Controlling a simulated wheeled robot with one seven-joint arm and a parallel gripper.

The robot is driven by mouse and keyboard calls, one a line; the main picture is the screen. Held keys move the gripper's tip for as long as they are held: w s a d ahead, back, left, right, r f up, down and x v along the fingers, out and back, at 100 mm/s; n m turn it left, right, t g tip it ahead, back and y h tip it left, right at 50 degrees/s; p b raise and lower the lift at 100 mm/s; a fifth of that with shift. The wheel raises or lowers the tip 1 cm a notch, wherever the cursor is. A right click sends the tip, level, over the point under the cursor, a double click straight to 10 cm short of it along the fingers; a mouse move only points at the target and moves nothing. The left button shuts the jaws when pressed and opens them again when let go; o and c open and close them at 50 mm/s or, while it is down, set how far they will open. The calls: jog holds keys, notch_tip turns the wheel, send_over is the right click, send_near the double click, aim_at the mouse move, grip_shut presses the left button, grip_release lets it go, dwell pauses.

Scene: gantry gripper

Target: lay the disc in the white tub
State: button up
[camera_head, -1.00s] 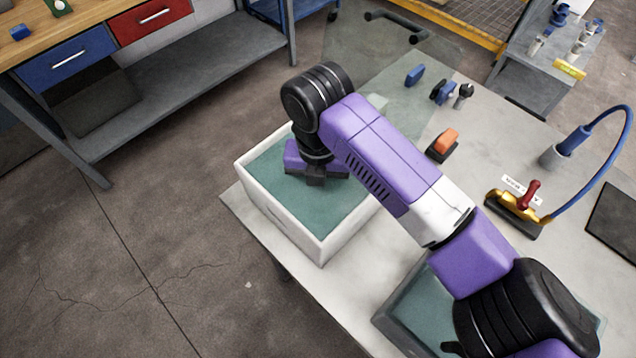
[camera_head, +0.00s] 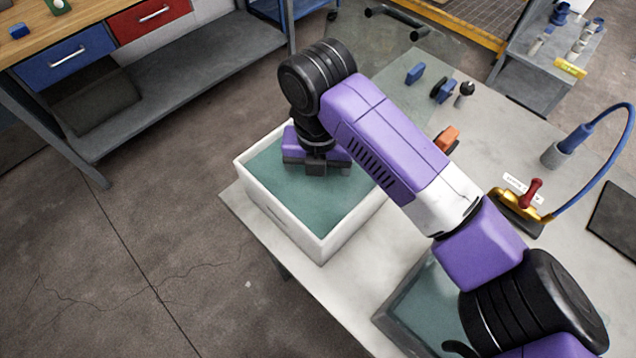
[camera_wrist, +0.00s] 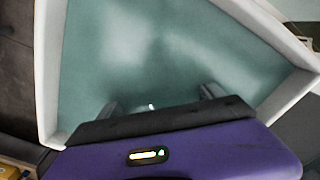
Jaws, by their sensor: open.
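The white tub (camera_head: 287,231) stands at the left corner of the table, with a teal surface inside that looks like liquid. It also fills much of the wrist view (camera_wrist: 49,75). My gripper (camera_head: 316,168) points down over the tub's far part, inside its rim as seen from the head. In the wrist view my gripper (camera_wrist: 160,98) has its two fingers well apart, with teal between them. A small pale spot shows low between the fingers; I cannot tell what it is. I cannot make out the disc in either view; my gripper's body hides part of the tub.
A grey tub (camera_head: 405,310) with teal inside stands at the near edge, partly behind my arm. An orange block (camera_head: 447,138), blue pieces (camera_head: 415,73), and a gold fixture with a red handle (camera_head: 519,203) stand on the table (camera_head: 390,240). The floor left is clear.

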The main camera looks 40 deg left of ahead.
aim_at(318, 189)
notch_tip(318, 189, up, 10)
jog(key=b, duration=0.1)
jog(key=shift+f, duration=0.25)
dwell(0.4)
